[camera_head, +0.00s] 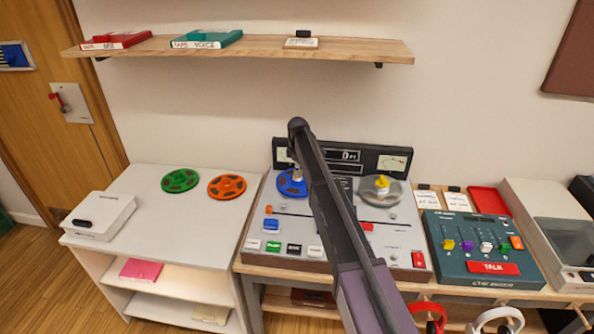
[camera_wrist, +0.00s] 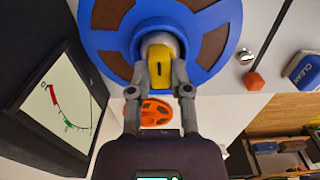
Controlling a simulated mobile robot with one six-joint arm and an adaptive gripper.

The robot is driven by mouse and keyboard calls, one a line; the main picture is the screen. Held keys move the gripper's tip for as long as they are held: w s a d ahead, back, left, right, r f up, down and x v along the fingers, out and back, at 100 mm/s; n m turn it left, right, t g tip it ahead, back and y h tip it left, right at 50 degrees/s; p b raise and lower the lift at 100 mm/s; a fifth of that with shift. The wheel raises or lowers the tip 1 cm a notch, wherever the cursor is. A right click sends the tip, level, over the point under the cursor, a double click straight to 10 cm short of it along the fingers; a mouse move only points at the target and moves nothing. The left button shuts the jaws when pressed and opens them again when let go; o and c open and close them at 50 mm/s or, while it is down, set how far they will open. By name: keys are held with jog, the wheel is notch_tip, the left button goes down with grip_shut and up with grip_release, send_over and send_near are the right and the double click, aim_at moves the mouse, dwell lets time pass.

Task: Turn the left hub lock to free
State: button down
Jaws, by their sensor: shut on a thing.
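The tape deck (camera_head: 340,225) carries a blue reel (camera_head: 286,187) on its left hub. In the wrist view the blue reel (camera_wrist: 105,48) fills the top, with the left hub lock (camera_wrist: 159,62) at its centre, a pale round knob with a yellow front and a dark slot. My gripper (camera_wrist: 163,88) has a finger on each side of this lock and is shut on it. In the head view my gripper (camera_head: 296,172) is over the blue reel and mostly hides the lock. The right hub lock (camera_head: 382,182) is yellow and sits on a grey see-through reel (camera_head: 395,195).
A meter panel (camera_head: 395,162) stands upright behind the reels, and its left meter (camera_wrist: 62,105) is near my gripper. Green (camera_head: 180,180) and orange (camera_head: 227,187) reels lie on the white cabinet (camera_head: 150,215). A mixer (camera_head: 480,255) stands at the right. A shelf (camera_head: 250,48) hangs above.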

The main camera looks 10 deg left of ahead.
jog(key=shift+s, duration=0.1)
dwell(0.3)
jog(key=c, duration=0.6)
grip_release()
jog(key=shift+f, duration=0.1)
jog(key=shift+o, duration=0.2)
